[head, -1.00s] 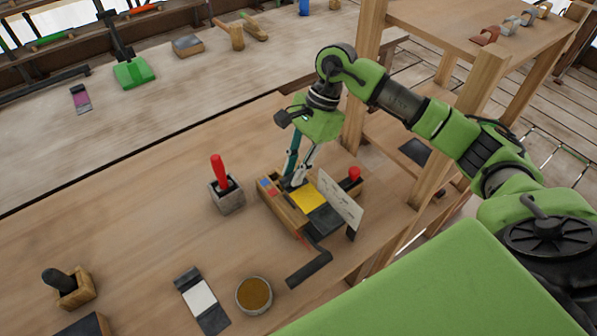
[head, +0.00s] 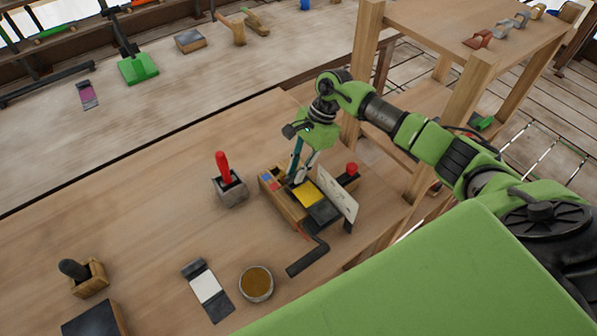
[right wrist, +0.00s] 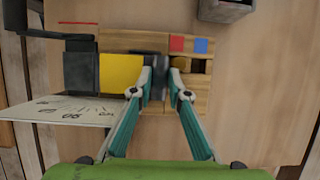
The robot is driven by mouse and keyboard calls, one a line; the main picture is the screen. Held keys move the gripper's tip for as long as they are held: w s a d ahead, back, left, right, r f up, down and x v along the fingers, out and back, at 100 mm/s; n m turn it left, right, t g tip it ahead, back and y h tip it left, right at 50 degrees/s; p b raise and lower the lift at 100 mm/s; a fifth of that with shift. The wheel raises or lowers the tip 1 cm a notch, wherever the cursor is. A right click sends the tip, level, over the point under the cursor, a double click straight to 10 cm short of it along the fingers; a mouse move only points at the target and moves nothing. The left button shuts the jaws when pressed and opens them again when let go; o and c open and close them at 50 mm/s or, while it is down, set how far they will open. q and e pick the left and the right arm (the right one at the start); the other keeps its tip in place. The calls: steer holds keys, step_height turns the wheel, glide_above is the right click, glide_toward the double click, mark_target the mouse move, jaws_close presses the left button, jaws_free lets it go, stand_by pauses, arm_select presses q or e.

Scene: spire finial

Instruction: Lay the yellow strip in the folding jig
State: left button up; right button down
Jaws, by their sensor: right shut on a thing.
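The folding jig (head: 277,202) is a wooden block with red and blue squares, a dark crank and an upright pale dial plate (head: 337,194). The yellow strip (head: 308,194) has a yellow middle and dark ends, and lies along the jig beside the plate. In the right wrist view its yellow part (right wrist: 120,74) is left of the fingers. My right gripper (head: 294,180) points down at the strip's far end; its fingers (right wrist: 162,78) close on the dark end. I cannot tell whether the strip fully touches the jig bed. My left gripper is not in view.
A red-handled tool stands in a grey block (head: 229,190) left of the jig. A white strip with dark ends (head: 207,288) and a round tin (head: 256,283) lie in front. The jig's crank handle (head: 308,260) sticks out toward me. The bench between is clear.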

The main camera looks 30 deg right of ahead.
steer(key=shift+s+f, duration=0.25)
steer(key=shift+f, duration=0.3)
steer(key=shift+s+f, duration=0.25)
steer(key=shift+f, duration=0.3)
steer(key=c, duration=1.9)
jaws_free()
steer(key=shift+w, duration=0.45)
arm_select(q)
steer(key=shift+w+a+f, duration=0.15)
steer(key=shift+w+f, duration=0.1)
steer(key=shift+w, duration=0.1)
arm_select(e)
steer(key=shift+r, duration=0.1)
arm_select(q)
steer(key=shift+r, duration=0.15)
arm_select(e)
steer(key=shift+r, duration=0.2)
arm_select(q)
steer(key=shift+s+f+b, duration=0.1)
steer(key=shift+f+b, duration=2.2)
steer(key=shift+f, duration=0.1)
arm_select(e)
steer(key=shift+v, duration=6.1)
steer(key=shift+w+a, duration=0.1)
steer(key=shift+w, duration=0.05)
